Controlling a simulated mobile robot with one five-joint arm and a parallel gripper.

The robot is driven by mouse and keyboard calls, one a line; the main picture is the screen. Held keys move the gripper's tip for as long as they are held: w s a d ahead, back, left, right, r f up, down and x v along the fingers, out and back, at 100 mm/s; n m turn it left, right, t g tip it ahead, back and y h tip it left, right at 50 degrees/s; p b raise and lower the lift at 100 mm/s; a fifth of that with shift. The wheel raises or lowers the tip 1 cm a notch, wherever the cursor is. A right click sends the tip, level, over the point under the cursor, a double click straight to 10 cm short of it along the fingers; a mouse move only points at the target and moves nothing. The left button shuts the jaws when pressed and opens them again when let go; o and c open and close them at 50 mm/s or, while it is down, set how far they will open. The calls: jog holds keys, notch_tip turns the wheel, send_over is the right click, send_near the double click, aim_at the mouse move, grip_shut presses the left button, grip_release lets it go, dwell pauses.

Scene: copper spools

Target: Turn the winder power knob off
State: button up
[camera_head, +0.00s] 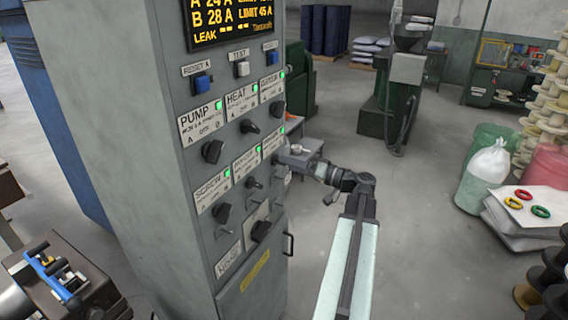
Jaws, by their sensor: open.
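A tall grey control cabinet (120,130) fills the left middle, with two rows of black rotary knobs under white label plates. The pump knob (212,151), heat knob (249,126) and screw knob (222,212) have readable labels. The plates toward the right edge are too oblique to read, so I cannot tell for sure which knob is the winder's. Green lamps are lit on the plates. My gripper (287,160) is open at the cabinet's right edge, beside the right-hand end of the lower row. Its fingertips and any contact with a knob there are not clear.
Push buttons (242,69) and a lit display (230,18) sit above the knobs. A handle (289,244) sticks out low on the cabinet. Grey floor (420,230) is open to the right. Sacks (488,162) and spools (548,110) stand at the far right.

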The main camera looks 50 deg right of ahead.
jog(key=shift+x, duration=1.5)
jog(key=shift+d, duration=0.1)
